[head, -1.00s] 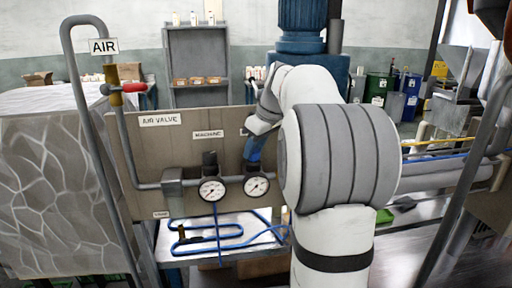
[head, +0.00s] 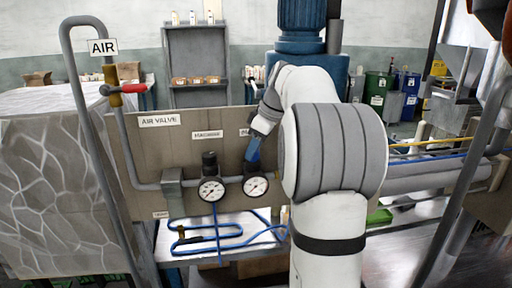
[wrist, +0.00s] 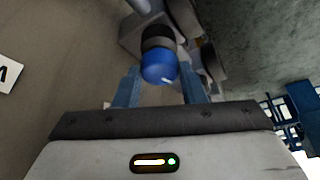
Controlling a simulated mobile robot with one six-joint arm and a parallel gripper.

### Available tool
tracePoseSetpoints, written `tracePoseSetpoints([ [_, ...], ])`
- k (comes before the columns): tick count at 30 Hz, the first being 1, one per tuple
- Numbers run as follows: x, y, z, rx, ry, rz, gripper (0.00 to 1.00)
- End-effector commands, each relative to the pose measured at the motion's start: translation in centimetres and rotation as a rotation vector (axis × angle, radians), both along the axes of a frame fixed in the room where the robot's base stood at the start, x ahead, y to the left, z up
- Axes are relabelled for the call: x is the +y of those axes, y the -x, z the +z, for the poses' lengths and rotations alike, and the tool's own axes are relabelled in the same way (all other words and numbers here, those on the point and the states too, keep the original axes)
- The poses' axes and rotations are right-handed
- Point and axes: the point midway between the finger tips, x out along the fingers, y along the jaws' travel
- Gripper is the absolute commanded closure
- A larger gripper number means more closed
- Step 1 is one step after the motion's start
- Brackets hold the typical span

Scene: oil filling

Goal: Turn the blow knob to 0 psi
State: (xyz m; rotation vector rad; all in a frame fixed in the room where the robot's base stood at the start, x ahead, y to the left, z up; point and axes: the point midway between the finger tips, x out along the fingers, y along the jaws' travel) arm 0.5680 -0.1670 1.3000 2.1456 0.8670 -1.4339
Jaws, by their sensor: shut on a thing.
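In the wrist view the blow knob (wrist: 158,66) has a blue cap with a short white mark and a dark collar. The blue fingers of my gripper (wrist: 160,73) stand on either side of it, shut on it. The blow label (head: 243,132) is mostly hidden behind my arm.
The machine regulator's black knob (head: 209,159) and its gauge (head: 211,189) are close on the left. The beige panel (head: 140,145) stands behind. An air pipe with a red-handled valve (head: 133,88) is further left. A blue hose (head: 205,236) lies on the table below.

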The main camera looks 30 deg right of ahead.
Motion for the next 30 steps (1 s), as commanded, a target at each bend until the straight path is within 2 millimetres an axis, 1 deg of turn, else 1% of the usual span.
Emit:
tracePoseSetpoints([
  [2,0.0,0.0,0.1,0.0,0.0,0.0,0.86],
  [3,0.0,0.0,0.0,0.0,0.0,0.0,0.62],
  [11,0.0,0.0,0.0,0.0,0.0,-0.001,0.41],
  [17,0.0,0.0,0.0,0.0,0.0,-0.001,0.41],
  [20,-0.2,0.1,0.4,-0.001,0.001,-0.002,0.41],
  [23,-0.5,0.4,1.5,-0.003,0.002,-0.002,0.41],
  [30,-1.6,1.6,5.3,-0.003,0.002,-0.002,0.41],
])
